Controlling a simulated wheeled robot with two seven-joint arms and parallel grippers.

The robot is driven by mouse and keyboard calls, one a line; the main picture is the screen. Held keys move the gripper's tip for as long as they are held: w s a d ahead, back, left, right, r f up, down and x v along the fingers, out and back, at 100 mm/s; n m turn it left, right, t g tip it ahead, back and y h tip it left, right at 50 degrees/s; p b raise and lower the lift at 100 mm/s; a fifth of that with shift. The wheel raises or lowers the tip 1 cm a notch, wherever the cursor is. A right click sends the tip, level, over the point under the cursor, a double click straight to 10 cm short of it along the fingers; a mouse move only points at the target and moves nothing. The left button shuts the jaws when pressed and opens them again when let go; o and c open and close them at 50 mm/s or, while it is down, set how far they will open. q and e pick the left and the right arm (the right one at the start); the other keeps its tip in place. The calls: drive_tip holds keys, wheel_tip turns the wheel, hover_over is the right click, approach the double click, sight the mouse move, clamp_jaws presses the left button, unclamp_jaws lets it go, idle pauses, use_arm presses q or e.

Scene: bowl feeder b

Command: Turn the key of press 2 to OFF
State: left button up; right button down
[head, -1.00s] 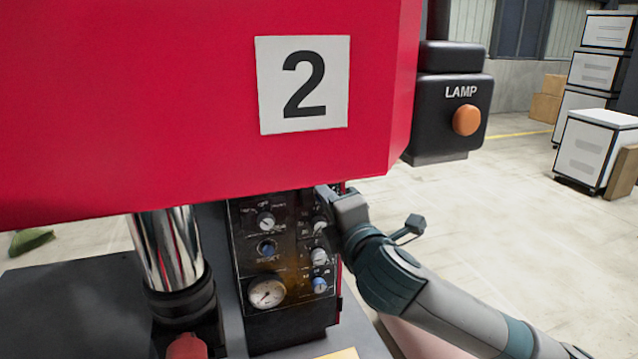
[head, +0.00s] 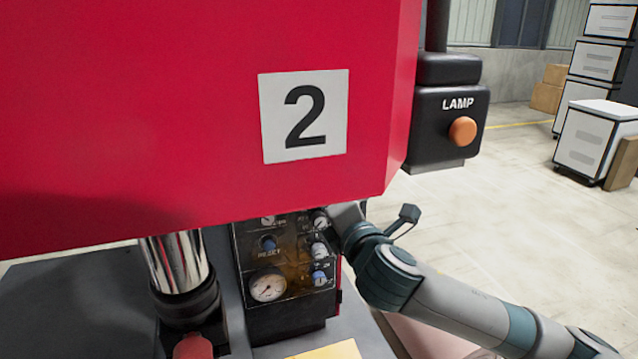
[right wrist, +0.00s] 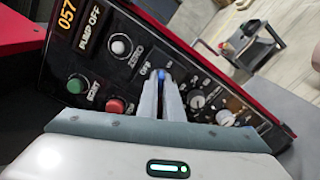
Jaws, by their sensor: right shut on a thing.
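Press 2 is the red machine with the white number plate (head: 304,116) in the head view. My right gripper (right wrist: 172,88) is at a dark control panel in the right wrist view, its two fingers close together. It is shut on a small blue-topped piece (right wrist: 161,74), which I take to be the key, between the fingertips. OFF and ON lettering stands beside it, but the fingers hide most of the key and its exact angle. In the head view the fingertips are hidden behind the red housing and panel edge. My left gripper is not in view.
The panel in the wrist view also has a white button (right wrist: 121,45), a green button (right wrist: 77,84) and a red button (right wrist: 115,106). In the head view a gauge (head: 268,286) sits low on the panel. A black lamp box (head: 447,118) hangs at the right.

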drive_tip(key=shift+n+p, duration=1.55)
drive_tip(key=shift+n, duration=0.75)
drive_tip(key=shift+f, duration=0.1)
drive_tip(key=shift+p, duration=0.3)
drive_tip(key=shift+n+p, duration=1.4)
drive_tip(key=shift+n, duration=0.4)
drive_tip(key=shift+n+p, duration=0.5)
drive_tip(key=shift+n, duration=0.2)
